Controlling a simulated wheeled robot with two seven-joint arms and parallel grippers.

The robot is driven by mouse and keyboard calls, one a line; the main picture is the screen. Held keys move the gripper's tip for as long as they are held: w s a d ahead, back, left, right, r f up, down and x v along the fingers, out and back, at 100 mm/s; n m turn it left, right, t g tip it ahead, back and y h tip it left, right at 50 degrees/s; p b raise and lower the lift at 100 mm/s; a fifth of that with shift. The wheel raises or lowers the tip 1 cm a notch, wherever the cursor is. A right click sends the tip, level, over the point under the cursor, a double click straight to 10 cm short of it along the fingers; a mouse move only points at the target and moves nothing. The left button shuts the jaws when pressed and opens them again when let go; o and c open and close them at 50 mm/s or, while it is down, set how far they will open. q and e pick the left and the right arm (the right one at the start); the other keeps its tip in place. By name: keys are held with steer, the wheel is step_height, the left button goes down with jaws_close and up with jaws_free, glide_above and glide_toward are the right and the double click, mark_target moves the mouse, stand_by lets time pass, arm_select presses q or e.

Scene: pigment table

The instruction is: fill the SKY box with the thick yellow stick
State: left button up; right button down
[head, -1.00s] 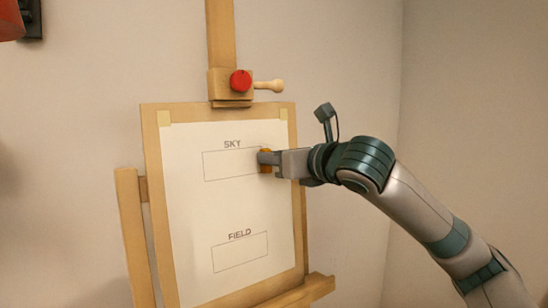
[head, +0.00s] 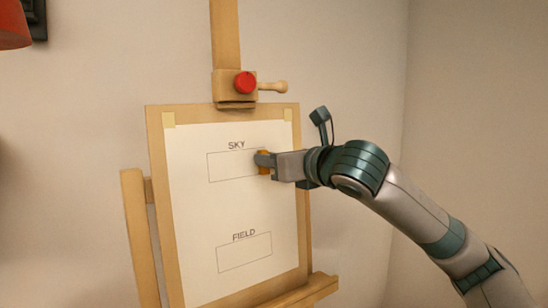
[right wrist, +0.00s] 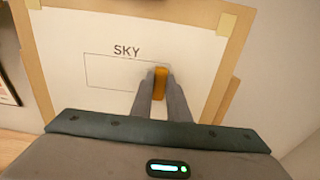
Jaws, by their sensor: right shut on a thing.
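My right gripper (head: 264,165) is shut on the thick yellow stick (head: 263,155), at the right end of the SKY box (head: 232,167). The right wrist view shows the orange-yellow stick (right wrist: 160,84) between the two grey fingers (right wrist: 160,95), near the right edge of the SKY box (right wrist: 118,72). I cannot tell whether its tip touches the paper. The visible inside of the SKY box is blank white, with its right end partly hidden by the gripper. My left gripper is not in view.
The paper (head: 200,215) is taped to a wooden board on an easel (head: 140,230). An empty FIELD box (head: 244,252) is lower on the sheet. A red knob (head: 245,83) sits on the easel's clamp above. A red object (head: 12,25) hangs at the upper left.

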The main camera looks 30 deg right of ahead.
mark_target(220, 163)
steer(key=shift+s+a, duration=0.2)
steer(key=shift+a, duration=0.65)
steer(key=shift+p, duration=0.3)
steer(key=shift+s+a+p, duration=0.1)
steer(key=shift+a+p, duration=0.4)
steer(key=shift+a, duration=0.85)
steer(key=shift+s+a+r+p, duration=0.1)
steer(key=shift+a+p, duration=0.3)
steer(key=shift+a, duration=0.9)
steer(key=shift+a, duration=0.1)
steer(key=shift+s+a+p, duration=0.25)
steer(key=shift+a+p, duration=0.3)
steer(key=shift+a, duration=0.75)
